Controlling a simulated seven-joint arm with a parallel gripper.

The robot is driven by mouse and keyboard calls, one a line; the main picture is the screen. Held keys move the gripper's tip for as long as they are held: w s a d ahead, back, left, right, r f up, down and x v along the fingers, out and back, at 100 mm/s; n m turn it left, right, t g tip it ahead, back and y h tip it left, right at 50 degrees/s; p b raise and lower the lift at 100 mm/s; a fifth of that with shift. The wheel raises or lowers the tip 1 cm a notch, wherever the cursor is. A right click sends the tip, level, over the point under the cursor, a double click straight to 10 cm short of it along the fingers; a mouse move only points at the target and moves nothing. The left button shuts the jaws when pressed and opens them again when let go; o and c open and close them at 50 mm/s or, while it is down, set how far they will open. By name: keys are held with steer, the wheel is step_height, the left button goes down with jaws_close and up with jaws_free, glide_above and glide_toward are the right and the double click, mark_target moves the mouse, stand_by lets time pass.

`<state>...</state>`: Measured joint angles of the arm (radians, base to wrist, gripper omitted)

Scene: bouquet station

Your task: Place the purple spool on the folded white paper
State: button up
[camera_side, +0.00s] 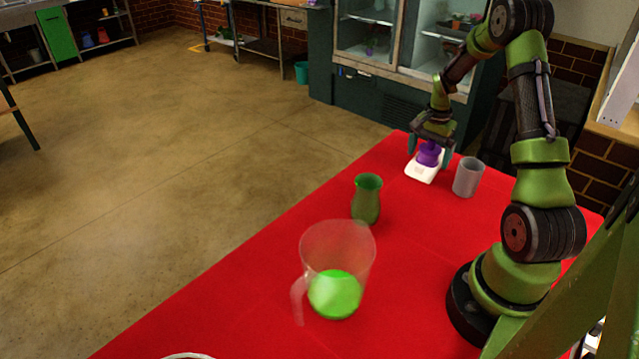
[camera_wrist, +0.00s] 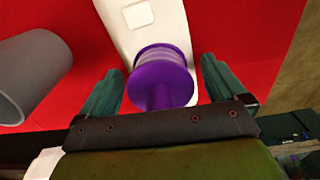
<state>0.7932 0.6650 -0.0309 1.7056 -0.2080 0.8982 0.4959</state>
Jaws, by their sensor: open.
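The purple spool (camera_side: 429,153) is on the folded white paper (camera_side: 420,174) near the far end of the red table. In the wrist view the spool (camera_wrist: 161,78) stands over the white paper (camera_wrist: 112,22), which shows behind and beside it. My gripper (camera_side: 432,150) is at the spool. In the wrist view its two fingers (camera_wrist: 162,88) are spread, one on each side of the spool, with a gap on both sides. The spool's underside is hidden, so its contact with the paper cannot be seen directly.
A grey cup (camera_side: 467,177) stands just right of the paper, close to my gripper. A green vase (camera_side: 367,199) and a clear jug (camera_side: 337,250) with green contents stand nearer the camera. The red table (camera_side: 230,300) is clear toward the front left.

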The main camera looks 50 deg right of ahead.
steer(key=shift+r, duration=0.1)
step_height(320, 180, up, 12)
steer(key=w+a+r+n+t, duration=0.1)
steer(key=a+r+n, duration=0.15)
steer(key=a, duration=0.35)
steer(key=a+r+n+t, duration=0.1)
steer(key=a+r+n, duration=0.1)
steer(key=a+r, duration=0.35)
steer(key=w+a+r+n+t, duration=0.1)
steer(key=a+r+n+t, duration=0.1)
steer(key=a, duration=0.6)
steer(key=s+a+n+t+y, duration=0.1)
steer(key=s+a+n, duration=0.2)
steer(key=a, duration=0.5)
steer(key=s+a+r+n+t+y, duration=0.1)
steer(key=s+a+n+t, duration=0.1)
steer(key=s+a+n, duration=0.2)
steer(key=s+a, duration=0.2)
steer(key=a, duration=0.2)
steer(key=shift+s+a, duration=0.15)
steer(key=shift+a, duration=0.1)
